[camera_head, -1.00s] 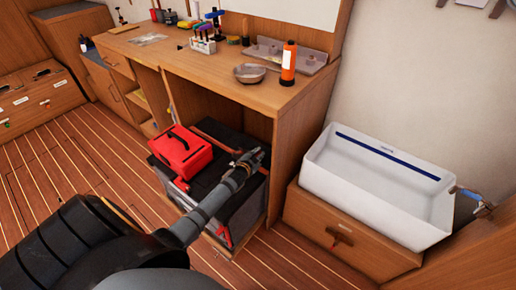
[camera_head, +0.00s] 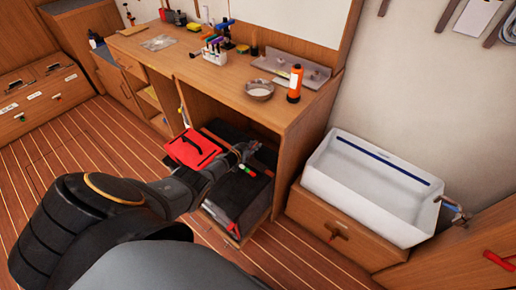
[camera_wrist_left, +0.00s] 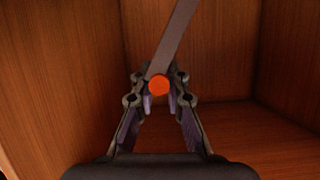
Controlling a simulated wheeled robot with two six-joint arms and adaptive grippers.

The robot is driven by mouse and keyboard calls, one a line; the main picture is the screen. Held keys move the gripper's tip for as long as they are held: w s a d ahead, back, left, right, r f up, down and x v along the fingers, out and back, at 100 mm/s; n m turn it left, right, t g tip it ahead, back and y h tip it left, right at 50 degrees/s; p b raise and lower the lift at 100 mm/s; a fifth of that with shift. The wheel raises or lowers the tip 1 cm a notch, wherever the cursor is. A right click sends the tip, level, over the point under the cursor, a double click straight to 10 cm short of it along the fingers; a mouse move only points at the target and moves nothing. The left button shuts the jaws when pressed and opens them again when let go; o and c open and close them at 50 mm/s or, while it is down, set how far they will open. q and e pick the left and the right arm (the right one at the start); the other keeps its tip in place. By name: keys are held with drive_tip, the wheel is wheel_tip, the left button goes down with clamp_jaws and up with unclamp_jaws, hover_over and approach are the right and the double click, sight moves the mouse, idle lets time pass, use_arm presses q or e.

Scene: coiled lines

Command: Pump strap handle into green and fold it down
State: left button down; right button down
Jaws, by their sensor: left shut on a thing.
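My left gripper (camera_head: 250,150) is over the back of a dark box (camera_head: 238,200) in the open bay under the bench. In the left wrist view my left gripper (camera_wrist_left: 160,90) is shut on a grey bar (camera_wrist_left: 176,40) with a round orange end (camera_wrist_left: 159,85). The bar slants up and to the right; I take it for the strap handle. A small coloured strip with a green part (camera_head: 252,173) shows on the box just below the gripper. My forearm hides part of the box. My right gripper is not in view.
A white basin (camera_head: 340,190) stands farther right. The floor in front is clear.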

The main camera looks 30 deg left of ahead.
use_arm(q)
drive_tip(key=shift+a+r, duration=0.15)
drive_tip(key=shift+a, duration=0.55)
drive_tip(key=shift+s, duration=0.1)
drive_tip(key=c, duration=1.3)
unclamp_jaws()
drive_tip(key=shift+a, duration=0.1)
drive_tip(key=shift+c, duration=0.2)
drive_tip(key=shift+s, duration=0.5)
drive_tip(key=v, duration=1.1)
drive_tip(key=shift+r, duration=0.2)
